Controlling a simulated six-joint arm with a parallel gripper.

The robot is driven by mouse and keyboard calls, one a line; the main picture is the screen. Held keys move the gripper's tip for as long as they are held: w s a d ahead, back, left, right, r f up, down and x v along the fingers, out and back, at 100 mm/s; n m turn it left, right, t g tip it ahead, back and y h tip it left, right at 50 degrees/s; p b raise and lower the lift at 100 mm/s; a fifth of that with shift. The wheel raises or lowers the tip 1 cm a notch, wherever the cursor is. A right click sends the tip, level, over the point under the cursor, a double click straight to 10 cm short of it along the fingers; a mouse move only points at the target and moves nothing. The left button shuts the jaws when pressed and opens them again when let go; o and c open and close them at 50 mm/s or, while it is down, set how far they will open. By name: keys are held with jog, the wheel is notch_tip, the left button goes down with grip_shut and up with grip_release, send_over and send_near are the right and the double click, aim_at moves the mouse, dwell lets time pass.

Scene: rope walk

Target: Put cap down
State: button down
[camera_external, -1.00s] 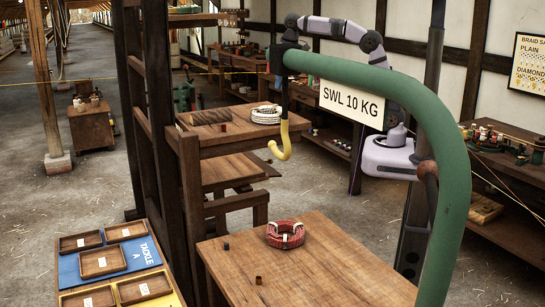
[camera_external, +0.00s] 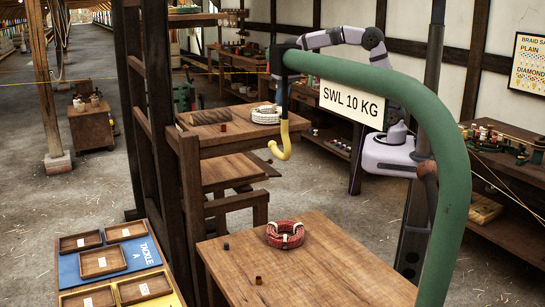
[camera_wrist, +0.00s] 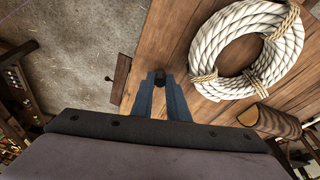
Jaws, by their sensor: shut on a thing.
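My gripper (camera_wrist: 162,84) shows in the wrist view with its two blue-grey fingers close together. A small dark cap (camera_wrist: 160,79) is held between the fingertips, above the wooden bench top (camera_wrist: 167,48) near its edge. I cannot tell whether the cap touches the wood. A small reddish cap-like piece (camera_external: 223,127) stands on the far bench (camera_external: 240,141) there.
The green pipe (camera_external: 395,85), yellow hook (camera_external: 281,151) and dark posts stand in front. A red coil (camera_external: 285,234) lies on the near table (camera_external: 330,275).

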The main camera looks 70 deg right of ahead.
jog(key=shift+f, duration=0.35)
jog(key=shift+f, duration=0.2)
jog(key=c, duration=1.7)
grip_release()
jog(key=shift+r, duration=0.1)
jog(key=shift+r, duration=0.45)
jog(key=b+v, duration=0.1)
jog(key=v, duration=1)
jog(key=shift+s+a+r, duration=0.1)
jog(key=shift+s+r, duration=0.05)
jog(key=shift+r, duration=0.05)
